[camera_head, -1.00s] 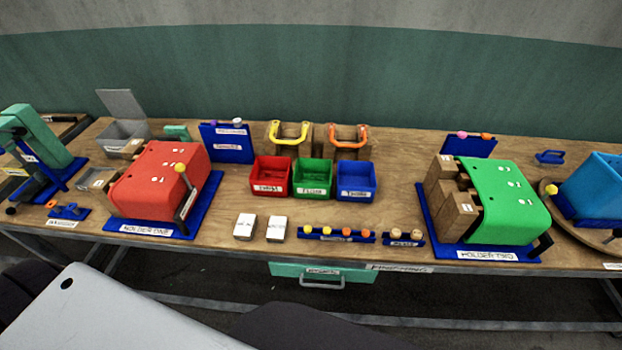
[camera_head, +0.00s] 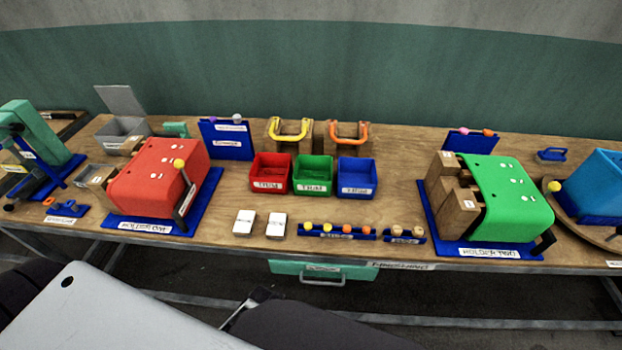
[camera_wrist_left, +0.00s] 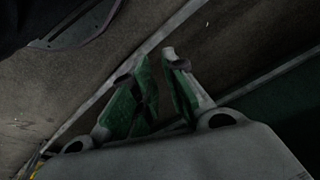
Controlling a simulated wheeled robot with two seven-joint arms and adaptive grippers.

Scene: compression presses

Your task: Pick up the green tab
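I cannot surely pick out the green tab. A small teal-green piece (camera_head: 176,129) stands at the back of the table behind the red press (camera_head: 150,180); its shape is too small to read. A green bin (camera_head: 313,190) and a green press (camera_head: 512,195) are the larger green things. My left gripper (camera_wrist_left: 155,75) shows in the left wrist view, its two fingers apart with green inner faces. I see nothing held between them, and dark floor lies beyond. The head view does not clearly show either gripper; my right gripper is out of view.
A red bin (camera_head: 270,188) and a blue bin (camera_head: 356,191) flank the green one. White cards (camera_head: 245,223) and a blue rack of coloured balls (camera_head: 337,235) lie near the front edge. A green drawer (camera_head: 323,271) hangs below. Bare wood (camera_head: 400,170) lies right of the bins.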

